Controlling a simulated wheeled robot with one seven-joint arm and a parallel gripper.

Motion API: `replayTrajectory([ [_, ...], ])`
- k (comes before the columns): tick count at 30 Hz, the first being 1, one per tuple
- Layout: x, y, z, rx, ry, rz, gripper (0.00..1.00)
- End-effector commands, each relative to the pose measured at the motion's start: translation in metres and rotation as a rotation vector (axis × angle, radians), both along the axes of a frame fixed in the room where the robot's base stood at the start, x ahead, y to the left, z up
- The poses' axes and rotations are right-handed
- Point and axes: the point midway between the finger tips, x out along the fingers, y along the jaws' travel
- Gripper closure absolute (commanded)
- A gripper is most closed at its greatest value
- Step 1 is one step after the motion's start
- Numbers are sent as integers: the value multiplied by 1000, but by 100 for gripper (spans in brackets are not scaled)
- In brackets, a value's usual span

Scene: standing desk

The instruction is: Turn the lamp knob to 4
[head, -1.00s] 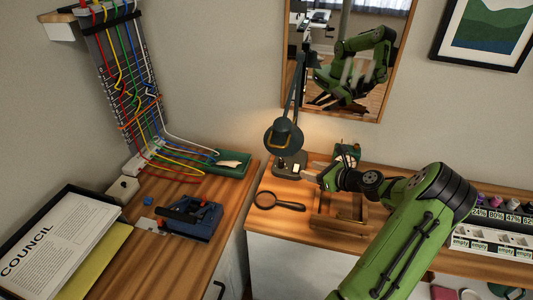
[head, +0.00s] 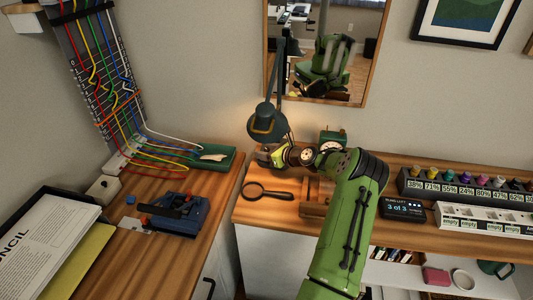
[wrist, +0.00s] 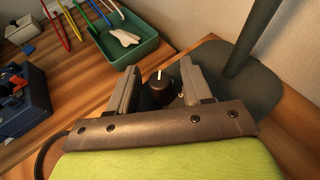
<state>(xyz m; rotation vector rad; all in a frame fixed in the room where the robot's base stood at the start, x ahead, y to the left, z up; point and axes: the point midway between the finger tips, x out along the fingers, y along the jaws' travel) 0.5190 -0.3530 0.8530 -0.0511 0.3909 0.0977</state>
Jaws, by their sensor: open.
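The desk lamp (head: 265,122) stands at the back of the wooden desk, its shade lit from below. In the wrist view its dark base (wrist: 250,88) and pole show at the right. The black lamp knob (wrist: 157,92) has a white pointer line, which points roughly up in the wrist view. My gripper (wrist: 160,76) is open, with one finger to each side of the knob and visible gaps beside it. In the head view my gripper (head: 272,155) is at the lamp base and hides most of it. No dial numbers are readable.
A magnifying glass (head: 258,190) and a wooden stand (head: 315,197) lie near my arm. A green tray (head: 215,158) and a blue device (head: 180,216) are on the left desk. A small clock-like green object (head: 333,138) stands behind my wrist. Bottles stand at the right.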

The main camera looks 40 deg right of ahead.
Motion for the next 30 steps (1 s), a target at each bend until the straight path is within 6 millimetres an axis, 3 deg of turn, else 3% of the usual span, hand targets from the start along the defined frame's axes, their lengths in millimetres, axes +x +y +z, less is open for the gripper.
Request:
replayTrajectory([
  [5, 0, 0, 1, 0, 0, 0, 50],
  [15, 0, 0, 1, 0, 0, 0, 100],
  [23, -1, 1, 2, 1, 0, -25, 100],
  [30, -1, 1, 5, 3, 4, -147, 100],
])
